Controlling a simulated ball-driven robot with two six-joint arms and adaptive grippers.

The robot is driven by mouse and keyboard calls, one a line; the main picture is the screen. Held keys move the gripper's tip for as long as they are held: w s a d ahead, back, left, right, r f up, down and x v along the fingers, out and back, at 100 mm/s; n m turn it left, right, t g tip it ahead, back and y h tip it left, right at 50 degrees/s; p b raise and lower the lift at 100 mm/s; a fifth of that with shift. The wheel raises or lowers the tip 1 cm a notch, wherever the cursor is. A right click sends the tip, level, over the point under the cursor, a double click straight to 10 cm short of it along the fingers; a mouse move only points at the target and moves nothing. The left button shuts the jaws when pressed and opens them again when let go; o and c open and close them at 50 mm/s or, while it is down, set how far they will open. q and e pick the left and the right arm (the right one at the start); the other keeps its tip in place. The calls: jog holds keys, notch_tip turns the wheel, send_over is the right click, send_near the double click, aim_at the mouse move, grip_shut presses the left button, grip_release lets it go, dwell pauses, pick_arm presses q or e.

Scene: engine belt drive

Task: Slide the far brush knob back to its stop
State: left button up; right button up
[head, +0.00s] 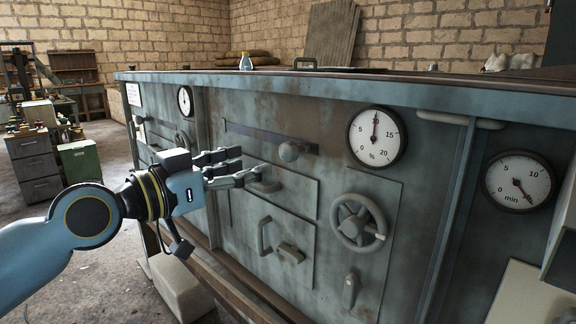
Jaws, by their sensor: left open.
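My right gripper is not in view.
A spoked handwheel (358,222) and a round gauge (377,137) are right of the knob. Door handles (264,236) and a latch (290,253) are below. The cabinet's top edge (300,82) overhangs the front. A pale block (180,288) stands on the floor.

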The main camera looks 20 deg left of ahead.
aim_at(288, 152)
pick_arm(q)
jog(key=x, duration=1)
jog(key=shift+d+r+b, duration=0.1)
jog(key=shift+b, duration=0.3)
grip_shut()
